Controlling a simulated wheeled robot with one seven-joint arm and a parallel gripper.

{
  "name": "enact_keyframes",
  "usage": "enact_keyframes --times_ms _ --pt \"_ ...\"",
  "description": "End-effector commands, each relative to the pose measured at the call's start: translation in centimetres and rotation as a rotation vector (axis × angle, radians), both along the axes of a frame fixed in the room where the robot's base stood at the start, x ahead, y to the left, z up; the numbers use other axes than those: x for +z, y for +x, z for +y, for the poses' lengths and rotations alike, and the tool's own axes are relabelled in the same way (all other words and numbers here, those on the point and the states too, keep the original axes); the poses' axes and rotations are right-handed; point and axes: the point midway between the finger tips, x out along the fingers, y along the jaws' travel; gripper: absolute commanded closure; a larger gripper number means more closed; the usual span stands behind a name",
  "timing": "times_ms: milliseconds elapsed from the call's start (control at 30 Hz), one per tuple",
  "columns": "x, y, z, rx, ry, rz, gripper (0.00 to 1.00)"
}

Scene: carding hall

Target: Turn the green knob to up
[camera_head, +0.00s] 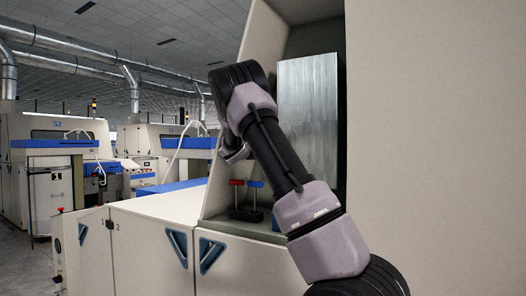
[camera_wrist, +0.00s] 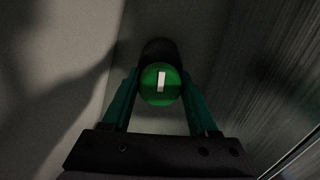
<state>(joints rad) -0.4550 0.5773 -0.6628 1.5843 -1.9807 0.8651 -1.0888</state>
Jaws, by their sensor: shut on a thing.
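The green knob (camera_wrist: 150,97) is round and shows in the middle of the wrist view. A short white mark on its face stands nearly upright in that picture. My gripper (camera_wrist: 160,81) has a dark green finger on each side of the knob and is shut on it. A dark round part shows behind the knob. In the head view my arm reaches into a recess of a cream cabinet, and the knob and fingertips are hidden behind it.
A red-handled lever (camera_head: 237,183) and a blue-handled lever (camera_head: 255,184) stand on a dark base below my wrist. A bare metal panel (camera_head: 308,110) is right of my arm. Cream cabinets (camera_head: 140,240) with blue triangular handles are in front; more machines stand at left.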

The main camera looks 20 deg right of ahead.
Motion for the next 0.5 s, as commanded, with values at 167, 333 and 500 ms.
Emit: enact_keyframes --times_ms 167,333,500 --pt "-0.28 0.01 0.11 0.001 -0.006 0.014 0.96" --pt "-0.29 0.01 0.11 0.001 -0.007 0.015 0.96" --pt "-0.29 0.00 0.09 0.001 -0.006 0.014 0.25"
